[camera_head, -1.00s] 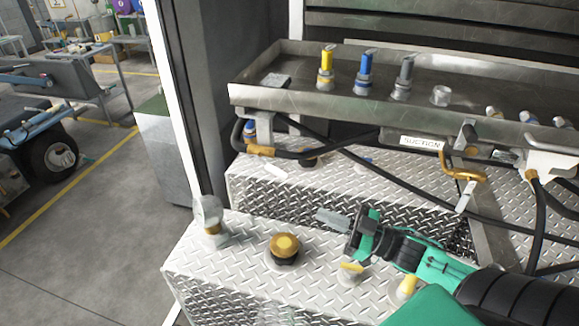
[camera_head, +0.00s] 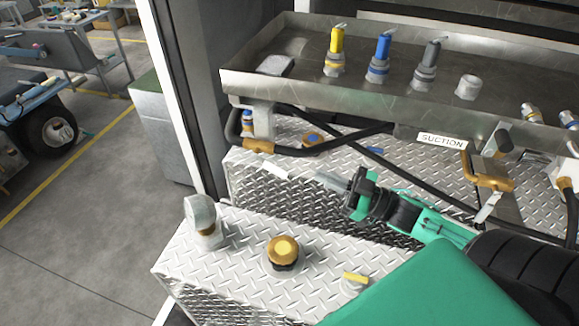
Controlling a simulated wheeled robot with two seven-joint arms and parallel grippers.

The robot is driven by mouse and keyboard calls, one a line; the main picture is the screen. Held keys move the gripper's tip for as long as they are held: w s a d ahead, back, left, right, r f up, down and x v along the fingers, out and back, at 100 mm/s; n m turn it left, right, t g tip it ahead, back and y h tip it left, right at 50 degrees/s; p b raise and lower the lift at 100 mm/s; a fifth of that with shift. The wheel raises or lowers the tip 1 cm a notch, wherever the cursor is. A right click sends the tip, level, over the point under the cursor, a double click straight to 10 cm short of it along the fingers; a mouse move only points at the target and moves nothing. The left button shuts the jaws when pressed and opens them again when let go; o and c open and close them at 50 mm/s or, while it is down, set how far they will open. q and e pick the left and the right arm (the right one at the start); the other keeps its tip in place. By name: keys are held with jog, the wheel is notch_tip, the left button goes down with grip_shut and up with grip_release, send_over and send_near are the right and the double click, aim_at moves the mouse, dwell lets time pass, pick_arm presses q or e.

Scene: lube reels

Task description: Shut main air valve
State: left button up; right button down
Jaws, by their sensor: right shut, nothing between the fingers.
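A brass valve body (camera_head: 252,145) sits under the left end of the steel tray, with black hoses by it. A pale flat handle (camera_head: 270,167) slants down to the right from it. I cannot read any label there, so I cannot tell for sure that it is the main air valve. My right gripper (camera_head: 328,180), on a green and black arm from the lower right, is shut and empty. Its fingertips point left, just right of the pale handle, with a gap in the picture. Another brass valve (camera_head: 487,181) with a grey handle is below the "SUCTION" label (camera_head: 441,141). My left gripper is out of view.
The steel tray (camera_head: 300,82) above holds yellow, blue and grey-topped fittings. Black hoses (camera_head: 350,142) hang beneath it. Open floor lies left.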

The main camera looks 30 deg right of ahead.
aim_at(268, 165)
jog(key=w+a+f+p, duration=0.1)
jog(key=w+a+p, duration=0.2)
jog(key=w+a, duration=0.2)
jog(key=w, duration=0.3)
jog(key=shift+f+p, duration=0.3)
jog(key=shift+f, duration=0.05)
